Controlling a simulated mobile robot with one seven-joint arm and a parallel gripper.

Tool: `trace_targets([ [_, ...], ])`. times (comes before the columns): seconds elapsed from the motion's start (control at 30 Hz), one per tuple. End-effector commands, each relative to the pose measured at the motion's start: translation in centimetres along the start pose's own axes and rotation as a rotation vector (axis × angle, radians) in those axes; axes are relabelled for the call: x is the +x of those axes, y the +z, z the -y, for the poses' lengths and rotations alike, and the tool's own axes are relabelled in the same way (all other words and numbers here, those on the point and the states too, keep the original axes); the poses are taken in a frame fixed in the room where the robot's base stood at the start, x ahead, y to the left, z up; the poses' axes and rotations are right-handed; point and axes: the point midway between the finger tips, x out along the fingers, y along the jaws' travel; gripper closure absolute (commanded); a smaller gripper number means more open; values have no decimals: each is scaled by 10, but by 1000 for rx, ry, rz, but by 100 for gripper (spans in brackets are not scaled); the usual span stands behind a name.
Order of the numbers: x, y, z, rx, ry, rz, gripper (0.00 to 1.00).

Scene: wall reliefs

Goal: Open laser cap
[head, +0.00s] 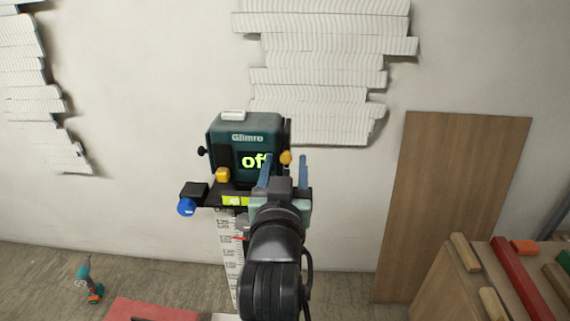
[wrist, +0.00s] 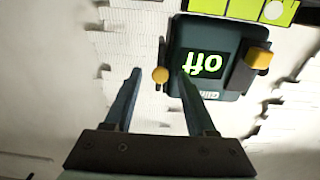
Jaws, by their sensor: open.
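A dark green laser device (head: 235,133) marked "Glimro" stands before the wall, its display reading "off". It shows upside down in the wrist view (wrist: 208,35). A round yellow knob (head: 286,157) sticks out on its right side. A yellow block (head: 222,174) sits on a dark piece at its front left; it also shows in the wrist view (wrist: 258,59). I cannot tell which part is the cap. My gripper (head: 284,158) is open, its blue fingers pointing at the device's right side. In the wrist view the knob (wrist: 160,75) appears between the fingertips; contact is unclear.
A scaled post (head: 229,250) stands below the device. A blue knob (head: 187,207) juts out at lower left. A wooden board (head: 452,190) leans on the wall at right, with a wooden crate (head: 450,285) before it. A drill (head: 88,280) stands on the floor.

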Motion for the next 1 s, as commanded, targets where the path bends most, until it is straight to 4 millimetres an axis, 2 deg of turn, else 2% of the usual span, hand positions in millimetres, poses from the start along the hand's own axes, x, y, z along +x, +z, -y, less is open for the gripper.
trace_targets([
  [0.1, 0, 0, 0, 0, 0, 0, 44],
  [0.4, 0, 0, 0, 0, 0, 0, 98],
  [0.43, 0, 0, 0, 0, 0, 0, 100],
  [1.0, 0, 0, 0, 0, 0, 1, 100],
])
